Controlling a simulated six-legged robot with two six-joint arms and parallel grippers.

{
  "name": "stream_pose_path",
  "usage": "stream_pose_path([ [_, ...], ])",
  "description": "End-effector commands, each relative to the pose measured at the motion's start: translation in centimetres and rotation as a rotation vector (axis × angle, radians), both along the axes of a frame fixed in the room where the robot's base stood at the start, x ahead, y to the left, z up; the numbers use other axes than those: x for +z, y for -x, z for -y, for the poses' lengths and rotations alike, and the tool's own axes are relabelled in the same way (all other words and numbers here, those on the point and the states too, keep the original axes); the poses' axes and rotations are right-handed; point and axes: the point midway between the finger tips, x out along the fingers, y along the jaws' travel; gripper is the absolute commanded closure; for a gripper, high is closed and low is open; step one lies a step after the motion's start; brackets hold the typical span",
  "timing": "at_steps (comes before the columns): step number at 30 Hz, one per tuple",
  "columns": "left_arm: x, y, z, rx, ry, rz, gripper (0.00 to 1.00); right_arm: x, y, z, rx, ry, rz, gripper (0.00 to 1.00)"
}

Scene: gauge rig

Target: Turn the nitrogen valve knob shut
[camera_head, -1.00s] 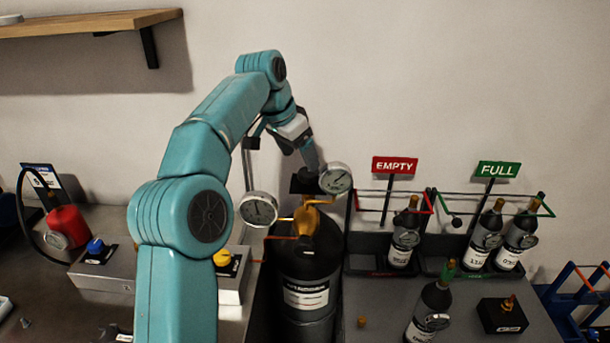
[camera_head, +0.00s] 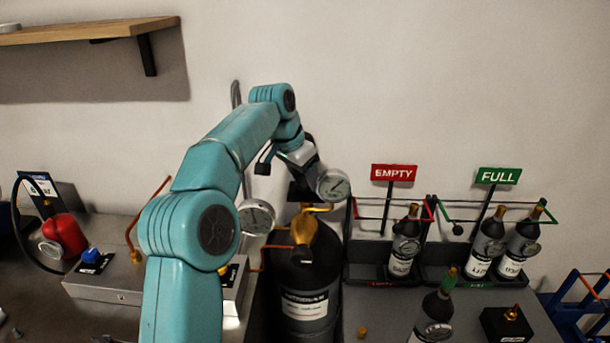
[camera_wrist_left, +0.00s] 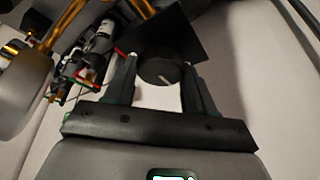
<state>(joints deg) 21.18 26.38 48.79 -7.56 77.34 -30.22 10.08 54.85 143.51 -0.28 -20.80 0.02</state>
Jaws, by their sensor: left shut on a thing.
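The valve knob (camera_wrist_left: 158,66) is dark and round with a pale pointer mark, seen in the left wrist view against a black plate (camera_wrist_left: 190,40). My left gripper (camera_wrist_left: 157,75) has one finger on each side of the knob and is shut on it. In the head view the left gripper (camera_head: 304,178) is above the large black cylinder (camera_head: 305,275), between two round dial gauges (camera_head: 333,186) and (camera_head: 257,217). The knob itself is hidden there. The cylinder's label is too small to read. My right gripper is out of view.
Bottles stand in racks under a red EMPTY sign (camera_head: 394,173) and a green FULL sign (camera_head: 498,176). A loose bottle (camera_head: 432,315) and a black block (camera_head: 505,323) stand in front. A blue knob (camera_head: 91,256) and red container (camera_head: 64,235) are at left.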

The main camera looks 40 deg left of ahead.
Motion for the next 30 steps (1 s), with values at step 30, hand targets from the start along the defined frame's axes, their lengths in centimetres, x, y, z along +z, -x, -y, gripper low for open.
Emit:
stream_pose_path([
  [30, 0.8, -0.2, -0.5, -0.699, 0.002, -0.001, 0.76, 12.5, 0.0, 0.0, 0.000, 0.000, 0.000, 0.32],
])
